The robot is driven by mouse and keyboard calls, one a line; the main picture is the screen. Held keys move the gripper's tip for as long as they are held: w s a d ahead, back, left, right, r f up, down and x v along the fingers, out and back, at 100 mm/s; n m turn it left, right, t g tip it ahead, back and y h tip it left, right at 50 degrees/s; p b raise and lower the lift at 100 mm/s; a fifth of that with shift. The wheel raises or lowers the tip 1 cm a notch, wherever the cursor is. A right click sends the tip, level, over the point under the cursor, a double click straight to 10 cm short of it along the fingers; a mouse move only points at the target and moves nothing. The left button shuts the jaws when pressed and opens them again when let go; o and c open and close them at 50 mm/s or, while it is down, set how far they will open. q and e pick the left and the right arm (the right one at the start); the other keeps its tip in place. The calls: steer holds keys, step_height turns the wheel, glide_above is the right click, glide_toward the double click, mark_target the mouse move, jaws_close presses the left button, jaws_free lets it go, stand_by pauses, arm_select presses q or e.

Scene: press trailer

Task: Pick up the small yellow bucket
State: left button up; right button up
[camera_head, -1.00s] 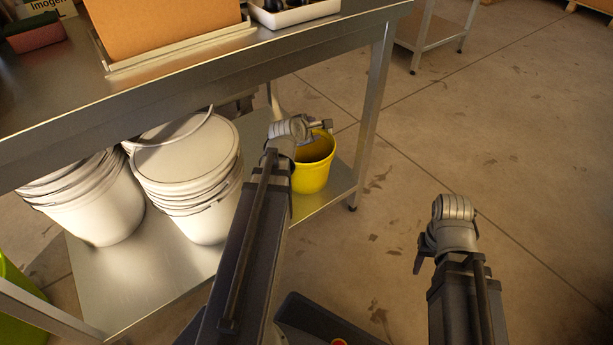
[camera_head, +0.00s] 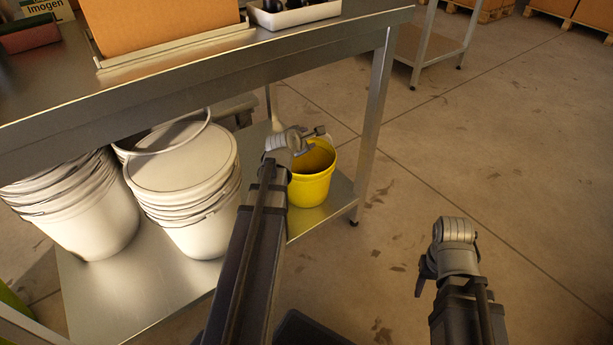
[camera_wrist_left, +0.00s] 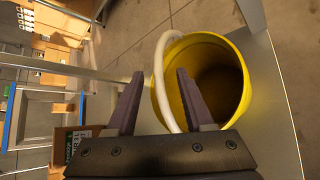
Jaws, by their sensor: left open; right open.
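The small yellow bucket (camera_head: 313,185) stands upright on the metal lower shelf, near the table's right leg. It also shows in the left wrist view (camera_wrist_left: 235,60), with its dark inside open toward the camera and a pale curved handle (camera_wrist_left: 160,80). My left gripper (camera_head: 318,137) is at the bucket's rim, partly covering it in the head view. In the left wrist view my left gripper (camera_wrist_left: 160,76) is open, and the handle passes between its fingers in the picture; I cannot tell the depth. My right gripper (camera_head: 423,275) is open, out over the floor at the right.
Stacked white buckets (camera_head: 185,185) stand on the lower shelf (camera_head: 150,285) left of my left arm. The metal table top (camera_head: 300,45) overhangs the shelf, and a table leg (camera_head: 375,120) stands just right of the yellow bucket. The floor at the right is clear.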

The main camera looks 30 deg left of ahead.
arm_select(q)
steer(key=b+x, duration=0.1)
steer(key=x, duration=0.3)
steer(key=shift+a+f+b, duration=0.15)
steer(key=shift+a+b, duration=0.05)
steer(key=shift+b, duration=0.15)
steer(key=shift+s, duration=0.1)
jaws_close()
stand_by(0.9)
